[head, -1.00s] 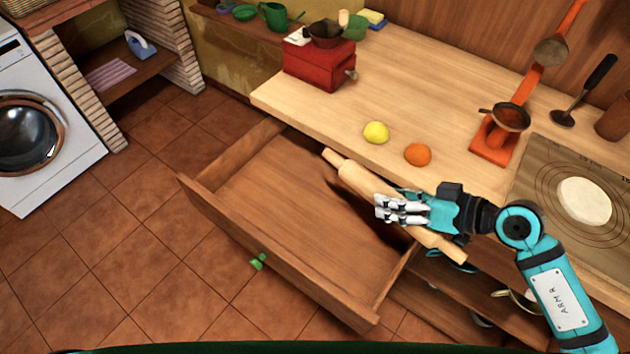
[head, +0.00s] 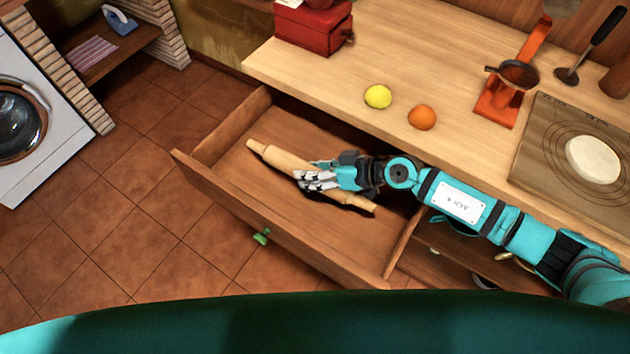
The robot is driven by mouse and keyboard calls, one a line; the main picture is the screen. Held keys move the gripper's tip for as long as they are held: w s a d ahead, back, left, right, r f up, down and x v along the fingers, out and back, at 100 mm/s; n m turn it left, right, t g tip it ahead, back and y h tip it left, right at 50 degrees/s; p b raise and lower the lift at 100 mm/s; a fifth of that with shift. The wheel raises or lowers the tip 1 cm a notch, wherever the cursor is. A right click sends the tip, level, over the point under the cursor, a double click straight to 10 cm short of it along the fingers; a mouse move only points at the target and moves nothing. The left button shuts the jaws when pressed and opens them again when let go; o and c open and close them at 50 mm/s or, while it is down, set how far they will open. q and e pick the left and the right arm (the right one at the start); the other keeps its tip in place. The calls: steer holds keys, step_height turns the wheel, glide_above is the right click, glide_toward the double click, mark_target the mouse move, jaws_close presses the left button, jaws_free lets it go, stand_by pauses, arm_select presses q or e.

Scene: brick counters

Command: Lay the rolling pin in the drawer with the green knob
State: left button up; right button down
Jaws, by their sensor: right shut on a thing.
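The drawer (head: 217,168) is pulled open below the counter, and its green knob (head: 261,237) shows on the front. The wooden rolling pin (head: 279,158) is over the inside of the drawer, slanting from upper left to lower right. My right gripper (head: 306,180) is shut on the rolling pin around its middle, hiding part of it. I cannot tell whether the pin touches the drawer floor. My left gripper is not in view.
On the wooden counter (head: 400,60) are a lemon (head: 378,96), an orange (head: 422,117), a red grinder (head: 313,24), an orange stand (head: 505,100) and dough (head: 594,160) on a mat. The drawer around the pin looks empty. A washing machine (head: 50,140) stands far left.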

step_height(320, 180, down, 5)
steer(key=b, duration=0.2)
steer(key=shift+b, duration=0.3)
steer(key=shift+f, duration=0.1)
steer(key=c, duration=0.7)
jaws_free()
steer(key=shift+d, duration=0.15)
steer(key=p+v, duration=0.1)
steer(key=v, duration=0.6)
steer(key=shift+s+r, duration=0.15)
steer(key=shift+r, duration=0.05)
